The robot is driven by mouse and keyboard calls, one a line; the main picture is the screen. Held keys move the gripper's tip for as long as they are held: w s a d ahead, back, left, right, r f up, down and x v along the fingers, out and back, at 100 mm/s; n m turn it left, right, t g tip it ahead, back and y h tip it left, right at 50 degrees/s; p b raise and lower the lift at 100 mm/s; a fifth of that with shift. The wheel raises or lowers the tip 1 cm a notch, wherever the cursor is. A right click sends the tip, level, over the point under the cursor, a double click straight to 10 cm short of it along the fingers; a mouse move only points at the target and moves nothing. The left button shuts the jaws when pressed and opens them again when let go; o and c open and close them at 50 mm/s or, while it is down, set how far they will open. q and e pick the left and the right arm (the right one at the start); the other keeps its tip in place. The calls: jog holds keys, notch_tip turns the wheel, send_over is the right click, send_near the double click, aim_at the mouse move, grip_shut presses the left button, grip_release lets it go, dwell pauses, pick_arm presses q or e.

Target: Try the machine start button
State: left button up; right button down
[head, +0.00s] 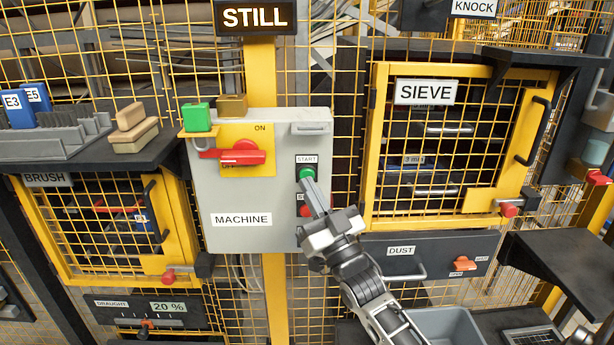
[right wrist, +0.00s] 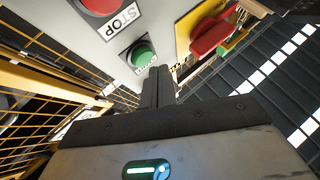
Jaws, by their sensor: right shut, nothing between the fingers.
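The green start button (head: 307,174) sits on the right side of the grey machine box (head: 225,190), under a START label. The red stop button (head: 304,210) is below it, partly hidden by my gripper in the head view. My right gripper (head: 309,184) is shut and empty, its fingertips at the lower edge of the start button. In the right wrist view the fingertips (right wrist: 160,72) are close to the green button (right wrist: 142,56); I cannot tell whether they touch it. A lit sign (head: 254,17) above reads STILL. My left gripper is not in view.
A red rotary handle (head: 240,154) on a yellow plate is on the box, left of the buttons. A green block (head: 196,117) and a brass padlock-like block (head: 232,105) are at its top. The yellow sieve door (head: 378,150) stands to the right, with the dust drawer (head: 425,258) below.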

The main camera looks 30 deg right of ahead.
jog(key=shift+w+d, duration=0.1)
jog(key=shift+w, duration=0.05)
jog(key=shift+w+d, duration=0.1)
jog(key=shift+w, duration=0.1)
jog(key=shift+w+d+b, duration=0.25)
jog(key=shift+w+b, duration=0.05)
jog(key=shift+w, duration=0.05)
dwell(0.8)
jog(key=shift+s+a, duration=0.1)
jog(key=shift+s+a+p, duration=0.35)
jog(key=shift+s+p, duration=0.1)
jog(key=shift+s, duration=0.15)
